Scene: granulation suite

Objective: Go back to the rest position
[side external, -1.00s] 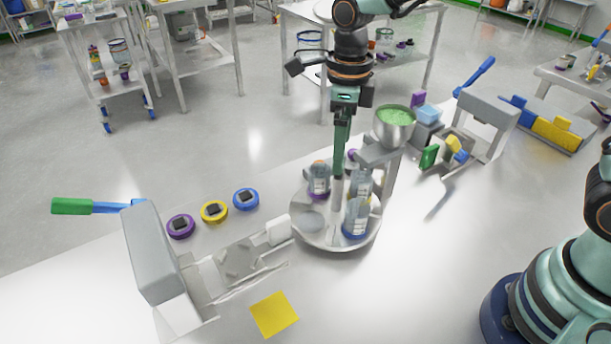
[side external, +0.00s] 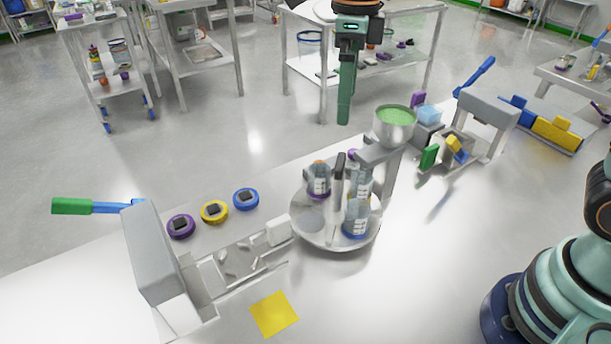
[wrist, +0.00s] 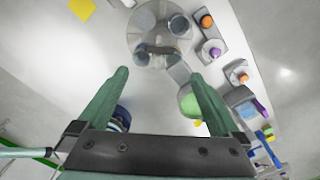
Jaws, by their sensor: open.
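My gripper (side external: 344,118) hangs in the upper middle of the side view, fingers pointing down, well above the round steel turntable. In the wrist view its two green fingers (wrist: 160,76) stand wide apart with nothing between them. The turntable (side external: 311,236) bears several capped bottles (side external: 355,219) around an upright grey post with a dark top (side external: 339,172). The turntable also shows beyond the fingertips in the wrist view (wrist: 149,14). The upper arm is out of frame in the side view.
A metal bowl of green material (side external: 394,118) stands behind the turntable. A grey press with a green-tipped lever (side external: 150,255) is at left, a yellow sheet (side external: 274,314) in front.

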